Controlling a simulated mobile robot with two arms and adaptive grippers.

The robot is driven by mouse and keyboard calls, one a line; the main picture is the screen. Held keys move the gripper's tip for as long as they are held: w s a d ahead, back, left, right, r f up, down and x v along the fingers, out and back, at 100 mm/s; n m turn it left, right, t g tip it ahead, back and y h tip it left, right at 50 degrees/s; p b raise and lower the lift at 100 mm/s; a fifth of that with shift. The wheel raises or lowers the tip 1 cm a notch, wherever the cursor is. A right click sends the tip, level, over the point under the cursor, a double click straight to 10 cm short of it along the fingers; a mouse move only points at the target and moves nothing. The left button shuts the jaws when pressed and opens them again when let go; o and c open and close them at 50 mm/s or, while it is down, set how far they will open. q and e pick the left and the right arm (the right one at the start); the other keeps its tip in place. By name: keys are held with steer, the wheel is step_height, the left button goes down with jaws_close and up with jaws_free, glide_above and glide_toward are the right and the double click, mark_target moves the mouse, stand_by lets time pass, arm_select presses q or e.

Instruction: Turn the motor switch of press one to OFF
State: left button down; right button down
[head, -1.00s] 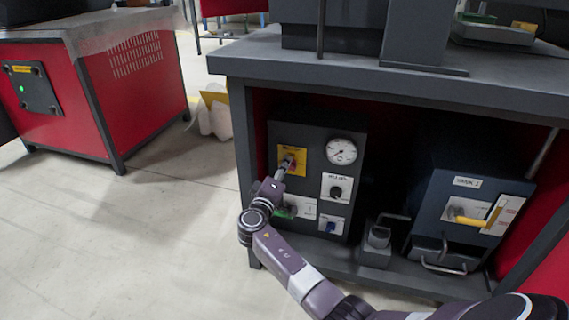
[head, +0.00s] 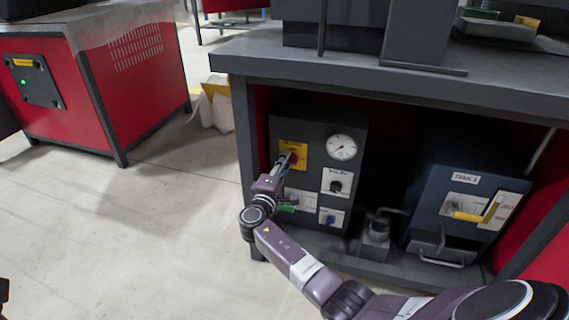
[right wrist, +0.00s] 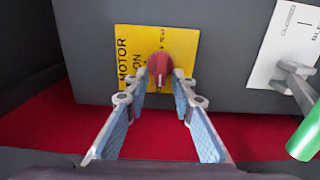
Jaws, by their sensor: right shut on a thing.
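The motor switch is a red knob (right wrist: 160,67) on a yellow plate (right wrist: 127,70) lettered MOTOR and ON. In the head view the yellow plate (head: 293,148) sits at the upper left of the dark control panel (head: 318,126). My right gripper (right wrist: 162,80) has its two fingertips on either side of the red knob, shut on it. In the head view my right gripper (head: 284,164) reaches up to the yellow plate and partly covers the knob. The OFF lettering cannot be made out.
A pressure gauge (head: 341,147), a black knob (head: 336,187) and a blue knob (head: 331,219) sit on the same panel. A green-handled lever (right wrist: 304,138) is close on the right in the wrist view. A blue-grey tank box (head: 430,210) stands right.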

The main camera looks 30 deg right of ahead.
steer(key=shift+f, duration=0.1)
steer(key=c, duration=2)
jaws_free()
steer(key=shift+s+a, duration=0.1)
steer(key=shift+a, duration=0.05)
steer(key=v, duration=1.1)
steer(key=shift+s+a, duration=0.25)
steer(key=shift+a, duration=0.05)
